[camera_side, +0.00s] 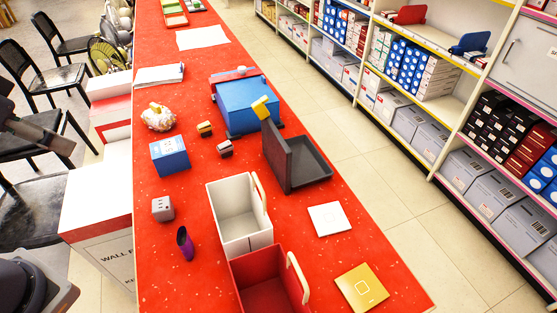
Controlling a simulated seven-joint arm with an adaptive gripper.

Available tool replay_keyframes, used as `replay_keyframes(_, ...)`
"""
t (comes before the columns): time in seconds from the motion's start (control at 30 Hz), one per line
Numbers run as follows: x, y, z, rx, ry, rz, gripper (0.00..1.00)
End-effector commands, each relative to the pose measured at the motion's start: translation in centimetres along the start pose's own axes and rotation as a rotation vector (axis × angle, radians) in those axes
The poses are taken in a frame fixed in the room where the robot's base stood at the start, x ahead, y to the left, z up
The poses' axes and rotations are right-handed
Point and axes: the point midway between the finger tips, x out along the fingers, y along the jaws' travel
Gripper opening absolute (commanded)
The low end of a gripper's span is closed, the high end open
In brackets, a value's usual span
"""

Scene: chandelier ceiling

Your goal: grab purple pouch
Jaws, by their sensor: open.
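The purple pouch (185,243) is a small, narrow, dark purple object on the red table, near its left edge in the lower part of the side view. It looks upright and slightly tilted, with a dark top. My gripper (63,146) is the dark shape at the left edge, off the table's left side and well apart from the pouch. It is open, and nothing shows between its fingers. Its fingers are small and hard to make out.
A grey cube (163,209) stands just behind the pouch, and a blue box (170,155) farther back. A white bin (236,217) and a red bin (262,285) stand to its right. A white-and-red carton (97,215) is left of the table. Bare table surrounds the pouch.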

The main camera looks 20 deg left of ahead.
Motion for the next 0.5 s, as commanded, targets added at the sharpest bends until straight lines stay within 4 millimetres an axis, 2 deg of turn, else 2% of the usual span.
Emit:
replay_keyframes(0.17, 0.0, 0.0, -0.1, 0.071, 0.003, -0.001, 0.52)
replay_keyframes(0.27, -0.1, -0.2, -0.5, 0.275, 0.019, -0.017, 0.52)
replay_keyframes(0.37, 0.2, 0.6, -1.6, 0.673, 0.005, -0.069, 0.52)
replay_keyframes(0.5, 3.5, 2.7, -2.9, 1.369, -0.149, -0.096, 0.52)
